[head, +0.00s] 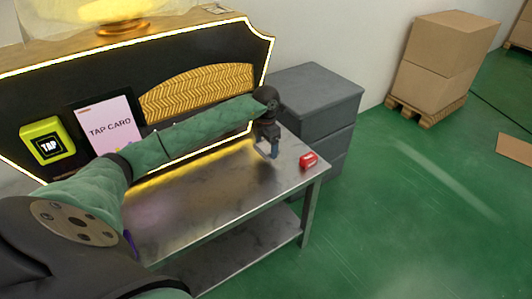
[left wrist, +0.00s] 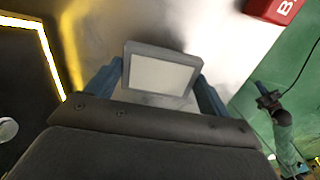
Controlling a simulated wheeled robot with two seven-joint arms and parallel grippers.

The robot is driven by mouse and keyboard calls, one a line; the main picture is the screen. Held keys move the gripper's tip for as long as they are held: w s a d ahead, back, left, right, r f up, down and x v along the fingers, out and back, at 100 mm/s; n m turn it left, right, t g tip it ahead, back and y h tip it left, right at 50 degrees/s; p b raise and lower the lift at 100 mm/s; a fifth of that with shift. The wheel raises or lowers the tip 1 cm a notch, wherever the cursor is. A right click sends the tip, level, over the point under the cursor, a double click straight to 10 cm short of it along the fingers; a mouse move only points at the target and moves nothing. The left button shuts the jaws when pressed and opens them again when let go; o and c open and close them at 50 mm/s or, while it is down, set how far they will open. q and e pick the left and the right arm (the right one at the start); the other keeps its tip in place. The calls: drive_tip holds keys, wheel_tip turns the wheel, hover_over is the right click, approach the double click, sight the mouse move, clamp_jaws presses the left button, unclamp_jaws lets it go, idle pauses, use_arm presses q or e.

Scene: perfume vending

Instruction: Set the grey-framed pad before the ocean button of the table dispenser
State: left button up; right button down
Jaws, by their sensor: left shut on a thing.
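The grey-framed pad (left wrist: 160,74), with a pale face, sits between the fingers of my left gripper (left wrist: 161,86) in the left wrist view. My left gripper (head: 267,152) is shut on it; in the head view it points down over the right part of the metal table (head: 215,188). In that view the pad is too small to make out clearly. The dispenser (head: 205,58) is a black panel with a glowing edge behind the table. I cannot make out an ocean button; my left arm covers part of the panel. A green arm with a dark end (left wrist: 270,101), probably my right, shows small.
A red box (head: 308,161) lies near the table's right end, and shows in the left wrist view (left wrist: 274,9). A yellow-green TAP reader (head: 47,143) and a TAP CARD sign (head: 108,132) are left. A grey drawer cabinet (head: 318,95) stands behind the table's right end.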

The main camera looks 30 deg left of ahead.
sight(266, 147)
use_arm(q)
drive_tip(key=shift+f, duration=2)
drive_tip(key=shift+f, duration=0.15)
drive_tip(key=o, duration=0.9)
wheel_tip(266, 147, up, 12)
drive_tip(key=shift+r, duration=0.2)
